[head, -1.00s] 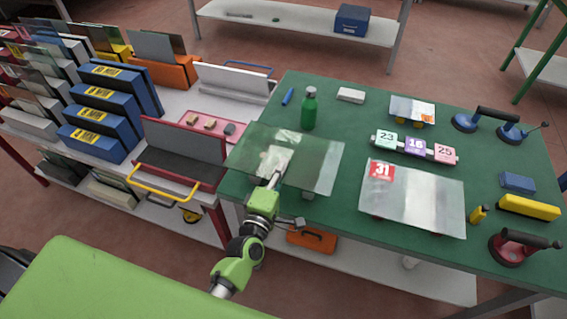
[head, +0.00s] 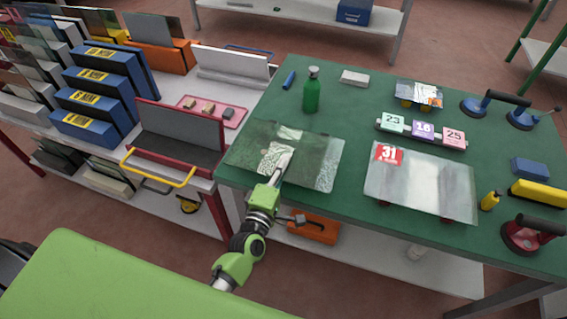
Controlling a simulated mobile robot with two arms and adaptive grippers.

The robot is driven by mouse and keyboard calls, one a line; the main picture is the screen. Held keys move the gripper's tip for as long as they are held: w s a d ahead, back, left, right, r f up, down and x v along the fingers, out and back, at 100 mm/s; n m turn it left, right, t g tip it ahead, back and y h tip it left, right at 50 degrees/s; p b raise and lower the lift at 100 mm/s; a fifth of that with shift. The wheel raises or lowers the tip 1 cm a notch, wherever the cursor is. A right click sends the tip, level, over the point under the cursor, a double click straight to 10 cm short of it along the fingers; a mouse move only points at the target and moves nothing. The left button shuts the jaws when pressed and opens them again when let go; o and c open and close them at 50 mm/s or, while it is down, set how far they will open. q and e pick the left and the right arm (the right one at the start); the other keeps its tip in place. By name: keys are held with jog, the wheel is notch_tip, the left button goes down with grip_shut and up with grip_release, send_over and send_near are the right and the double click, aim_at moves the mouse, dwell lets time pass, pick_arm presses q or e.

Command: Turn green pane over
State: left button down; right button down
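A greenish see-through pane (head: 318,157) with a mottled, textured look is at the left end of the green-topped table (head: 350,110). Its left part reaches close to the table's left edge. My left gripper (head: 279,168) comes in from the near side at the pane's front edge, its tip overlapping the pane in the head view. Whether its fingers are open or closed on the pane's edge is not clear. I cannot tell whether the pane rests flat on the table or stands a little above it. My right gripper is not in view.
A green bottle (head: 311,92) stands just behind the pane. A clear pane with a red 31 label (head: 425,185) lies to its right. A rack with a yellow handle (head: 158,170) stands left.

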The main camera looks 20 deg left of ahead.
pick_arm(q)
jog(key=shift+f+b, duration=0.3)
jog(key=shift+b, duration=0.05)
dwell(0.8)
jog(key=c, duration=2.2)
grip_release()
jog(key=shift+s+f, duration=0.1)
jog(key=shift+f, duration=0.1)
jog(key=s, duration=1.2)
jog(key=shift+a+r, duration=0.15)
jog(key=shift+r, duration=0.15)
jog(key=shift+w, duration=0.1)
